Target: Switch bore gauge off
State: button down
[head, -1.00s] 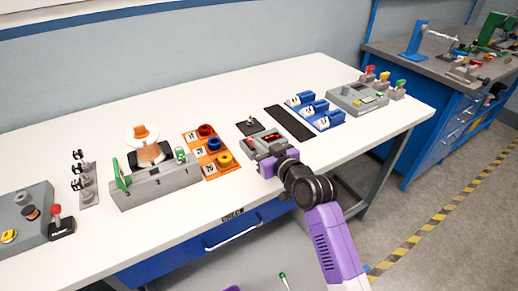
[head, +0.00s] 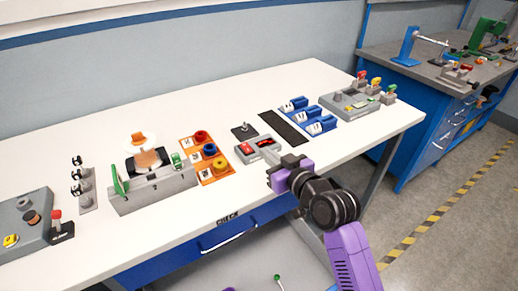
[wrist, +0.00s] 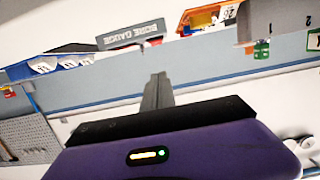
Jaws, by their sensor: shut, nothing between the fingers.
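The bore gauge (head: 243,153) is a small grey box with red parts on its top, near the front edge of the white bench in the head view. In the wrist view its grey side (wrist: 128,36) shows the words BORE GAUGE; its top is hidden there. My gripper (head: 273,158) is at the right front of the box in the head view. In the wrist view my gripper (wrist: 158,80) is shut and empty, with its fingers pointing toward the gauge and a visible gap below the label. Whether the gauge is on cannot be told.
An orange tray (head: 214,180) with coloured rings stands left of the gauge. A small black plate (head: 244,131) lies behind it. A dark strip (head: 285,127) and blue numbered holders (head: 322,127) are to the right. The bench front between gauge and edge is clear.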

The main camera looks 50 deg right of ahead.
jog(key=shift+v, duration=1.1)
